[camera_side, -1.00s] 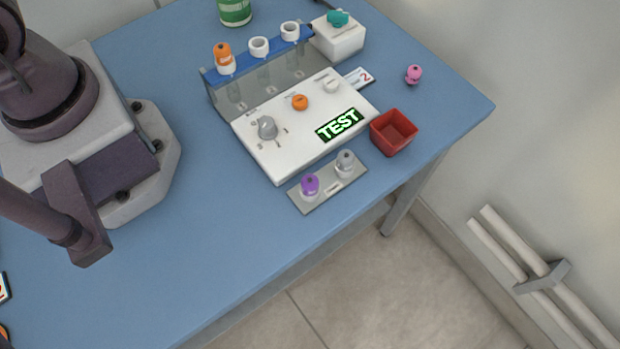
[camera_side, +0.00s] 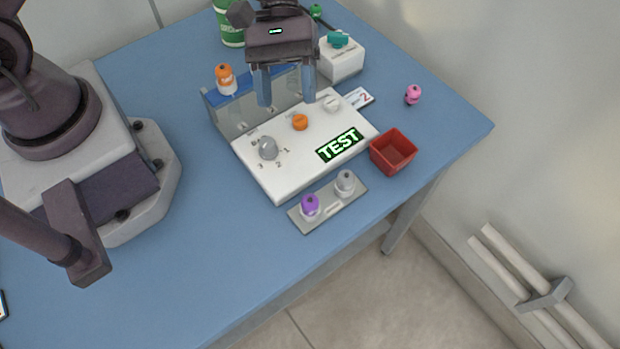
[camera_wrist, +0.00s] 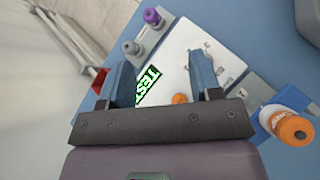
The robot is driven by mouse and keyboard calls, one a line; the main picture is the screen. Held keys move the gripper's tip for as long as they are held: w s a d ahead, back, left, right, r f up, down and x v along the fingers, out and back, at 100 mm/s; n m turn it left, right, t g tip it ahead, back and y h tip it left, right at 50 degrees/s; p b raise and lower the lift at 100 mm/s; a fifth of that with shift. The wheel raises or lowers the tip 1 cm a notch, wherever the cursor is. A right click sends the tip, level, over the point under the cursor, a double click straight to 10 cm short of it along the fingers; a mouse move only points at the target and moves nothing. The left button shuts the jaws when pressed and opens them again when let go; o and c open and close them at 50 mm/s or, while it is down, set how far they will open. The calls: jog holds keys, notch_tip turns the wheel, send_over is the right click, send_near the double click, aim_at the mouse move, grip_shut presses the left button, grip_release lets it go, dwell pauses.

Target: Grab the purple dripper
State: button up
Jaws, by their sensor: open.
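The purple dripper (camera_side: 310,204) stands upright in the left place of a small grey holder plate (camera_side: 330,209) at the front of the table. A grey dripper (camera_side: 345,183) stands in the right place. In the wrist view the purple dripper (camera_wrist: 152,17) is at the top, beyond the fingertips, with the grey dripper (camera_wrist: 131,48) below left of it. My gripper (camera_side: 286,102) is open and empty. It hangs above the back of the white control panel (camera_side: 277,180), well apart from the purple dripper. In the wrist view its blue fingers (camera_wrist: 163,80) are spread over the panel.
The panel has knobs and a green TEST display (camera_side: 340,145). A red box (camera_side: 393,152) stands to its right. Behind are a blue-topped rack with an orange-capped dripper (camera_side: 225,78) and a white block (camera_side: 342,60). A pink dripper (camera_side: 413,94) stands far right.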

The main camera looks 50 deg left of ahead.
aim_at(309, 202)
jog(key=d+f+n+h, duration=0.1)
jog(key=f, duration=0.1)
jog(key=d+f+n+h, duration=0.1)
jog(key=f, duration=0.2)
jog(key=s+d+f+n+h, duration=0.1)
jog(key=f+n, duration=0.1)
jog(key=shift+s+d+f+g, duration=0.1)
jog(key=shift+d+f+g, duration=0.3)
jog(key=shift+h, duration=0.3)
jog(key=x, duration=0.7)
jog(key=shift+d+r, duration=0.15)
jog(key=shift+d, duration=0.25)
jog(key=c, duration=1)
